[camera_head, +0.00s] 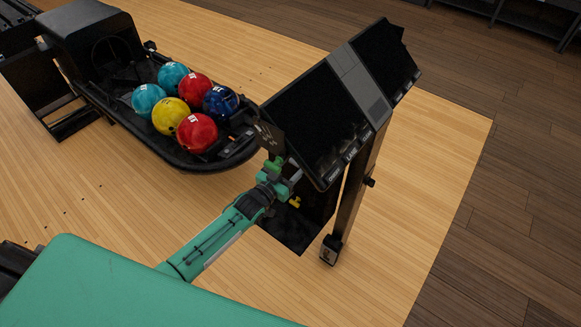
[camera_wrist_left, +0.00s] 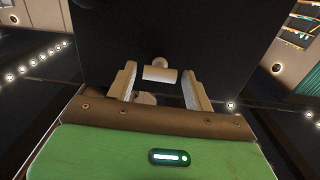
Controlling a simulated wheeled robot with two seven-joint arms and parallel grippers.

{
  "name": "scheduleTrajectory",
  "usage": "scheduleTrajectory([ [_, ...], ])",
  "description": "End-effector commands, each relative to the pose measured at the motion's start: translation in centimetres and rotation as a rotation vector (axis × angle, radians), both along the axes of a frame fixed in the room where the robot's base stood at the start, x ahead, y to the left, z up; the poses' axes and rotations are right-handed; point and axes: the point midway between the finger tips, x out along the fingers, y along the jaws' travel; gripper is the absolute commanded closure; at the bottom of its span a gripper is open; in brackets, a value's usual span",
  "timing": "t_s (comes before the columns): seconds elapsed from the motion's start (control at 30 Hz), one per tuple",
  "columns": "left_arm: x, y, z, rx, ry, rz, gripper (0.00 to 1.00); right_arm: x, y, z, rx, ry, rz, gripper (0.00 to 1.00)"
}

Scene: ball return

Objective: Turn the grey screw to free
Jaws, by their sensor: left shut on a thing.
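The grey screw (camera_wrist_left: 158,73) shows in the left wrist view as a pale crossbar with a rounded stem, in front of a large dark panel (camera_wrist_left: 215,35). In the head view my left gripper (camera_head: 276,165) reaches under the near lower edge of the black monitor console (camera_head: 318,118). The screw is hidden there. My right gripper is not in view.
A black ball return rack (camera_head: 180,163) with several coloured balls (camera_head: 171,117) stands left of the gripper. The console's black post (camera_head: 352,200) stands to the right. A yellow part (camera_head: 295,202) shows just below the gripper. Wooden floor (camera_head: 420,185) is clear at right.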

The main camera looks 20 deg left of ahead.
Motion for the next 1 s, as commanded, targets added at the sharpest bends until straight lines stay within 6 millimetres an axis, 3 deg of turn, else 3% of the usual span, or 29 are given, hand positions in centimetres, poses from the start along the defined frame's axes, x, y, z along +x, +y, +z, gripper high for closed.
scheduleTrajectory([
  [0.57,-0.05,-0.04,-0.12,-0.032,0.014,0.000,0.70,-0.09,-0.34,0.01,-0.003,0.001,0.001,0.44],
  [0.6,-0.04,-0.03,-0.12,-0.031,0.013,0.000,0.42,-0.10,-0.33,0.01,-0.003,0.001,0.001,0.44],
  [0.7,-0.04,-0.04,-0.10,-0.031,0.013,0.000,0.26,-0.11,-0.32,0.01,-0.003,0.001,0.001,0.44],
  [1.0,-0.14,0.02,-0.06,-0.030,0.012,0.000,0.26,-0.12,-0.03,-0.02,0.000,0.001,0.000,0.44],
])
